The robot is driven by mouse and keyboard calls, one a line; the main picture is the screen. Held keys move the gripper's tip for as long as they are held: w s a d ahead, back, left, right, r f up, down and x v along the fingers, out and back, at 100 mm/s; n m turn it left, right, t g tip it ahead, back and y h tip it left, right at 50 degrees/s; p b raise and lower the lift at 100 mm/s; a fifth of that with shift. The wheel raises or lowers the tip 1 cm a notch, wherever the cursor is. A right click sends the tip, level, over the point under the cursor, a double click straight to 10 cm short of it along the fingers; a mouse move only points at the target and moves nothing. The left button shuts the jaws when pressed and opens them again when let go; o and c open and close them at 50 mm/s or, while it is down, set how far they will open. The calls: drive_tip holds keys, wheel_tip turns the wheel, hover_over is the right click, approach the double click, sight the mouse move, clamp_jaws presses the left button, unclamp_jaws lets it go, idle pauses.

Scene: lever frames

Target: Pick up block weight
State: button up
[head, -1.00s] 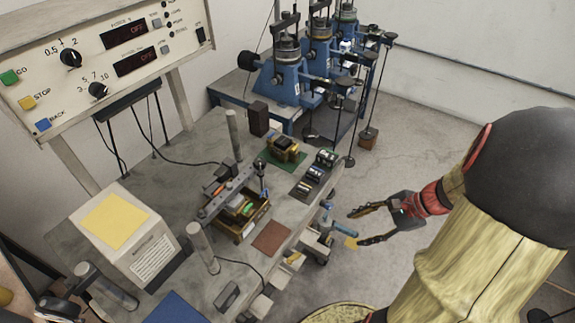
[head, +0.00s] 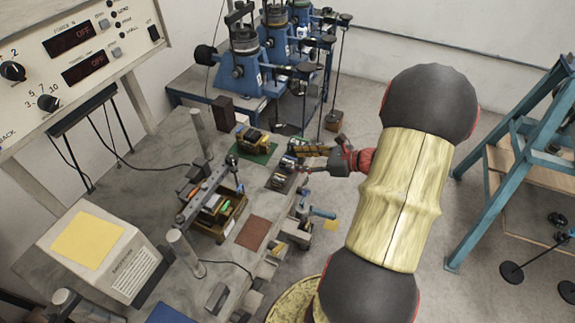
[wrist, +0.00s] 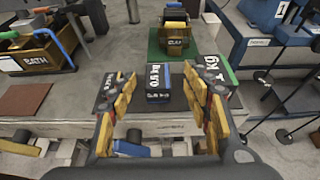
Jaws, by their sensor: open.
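Several small labelled blocks stand in a row near the table edge in the wrist view. The middle block (wrist: 158,84), black with white lettering and a blue stripe, sits between my fingers. A dark block with "kg" lettering and a green side (wrist: 212,72) stands to the right, partly behind the right finger. Another dark lettered block (wrist: 105,90) is at the left, partly behind the left finger. I cannot tell which one is the block weight. My gripper (wrist: 160,88) is open and empty, and also shows in the head view (head: 299,160) beside the block row (head: 281,178).
A box marked clay (wrist: 174,50) stands on a green mat behind the blocks. A wooden bath box (wrist: 30,57) is at the left. A reddish-brown plate (head: 252,233) lies on the table (head: 150,185). Blue lever frames (head: 240,70) with hanging rods stand behind.

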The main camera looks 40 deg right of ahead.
sight(289, 161)
drive_tip(key=b+x, duration=0.1)
drive_tip(key=x, duration=0.3)
drive_tip(key=shift+w+a+f, duration=0.15)
drive_tip(key=shift+a+f, duration=0.1)
drive_tip(key=shift+f, duration=0.05)
drive_tip(key=shift+c, duration=0.4)
drive_tip(key=c, duration=1.1)
clamp_jaws()
